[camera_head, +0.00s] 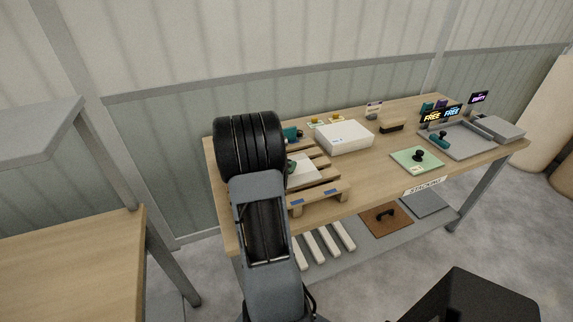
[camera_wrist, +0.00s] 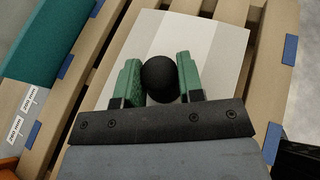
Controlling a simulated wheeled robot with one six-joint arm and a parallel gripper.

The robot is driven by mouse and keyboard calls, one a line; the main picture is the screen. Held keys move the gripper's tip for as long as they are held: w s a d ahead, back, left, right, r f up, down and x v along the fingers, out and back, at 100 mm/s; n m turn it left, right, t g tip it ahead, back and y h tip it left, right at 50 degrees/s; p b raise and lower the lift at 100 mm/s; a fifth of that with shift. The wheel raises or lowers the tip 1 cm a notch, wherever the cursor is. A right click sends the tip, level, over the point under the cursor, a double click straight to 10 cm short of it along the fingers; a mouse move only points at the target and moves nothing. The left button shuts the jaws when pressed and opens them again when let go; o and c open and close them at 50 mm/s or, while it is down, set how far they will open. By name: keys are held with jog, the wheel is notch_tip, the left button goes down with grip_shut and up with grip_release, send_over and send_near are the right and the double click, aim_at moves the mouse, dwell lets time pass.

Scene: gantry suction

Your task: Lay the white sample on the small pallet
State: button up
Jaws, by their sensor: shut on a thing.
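The white sample (camera_wrist: 133,42) is a flat panel with a greyer band and a round black knob (camera_wrist: 160,80). My gripper (camera_wrist: 160,77) has its green fingers shut on that knob, one on each side. The small wooden pallet (camera_wrist: 276,75), with blue corner marks, lies under the sample. In the head view the sample (camera_head: 304,171) shows over the pallet (camera_head: 322,197), partly hidden by my arm. It looks close to the slats; I cannot tell whether it touches them.
A white box (camera_head: 345,137) stands right of the pallet. A green panel with a black knob (camera_head: 417,160) and a grey tray (camera_head: 460,146) lie farther right on the bench. A teal block (camera_wrist: 55,38) is left of the sample. A lower shelf holds white bars (camera_head: 322,244).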

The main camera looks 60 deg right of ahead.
jog(key=shift+f+b, duration=0.3)
jog(key=o, duration=1.2)
jog(key=shift+c, duration=0.2)
jog(key=v, duration=1.4)
jog(key=shift+s+b, duration=0.1)
jog(key=shift+b, duration=0.25)
jog(key=shift+d, duration=0.1)
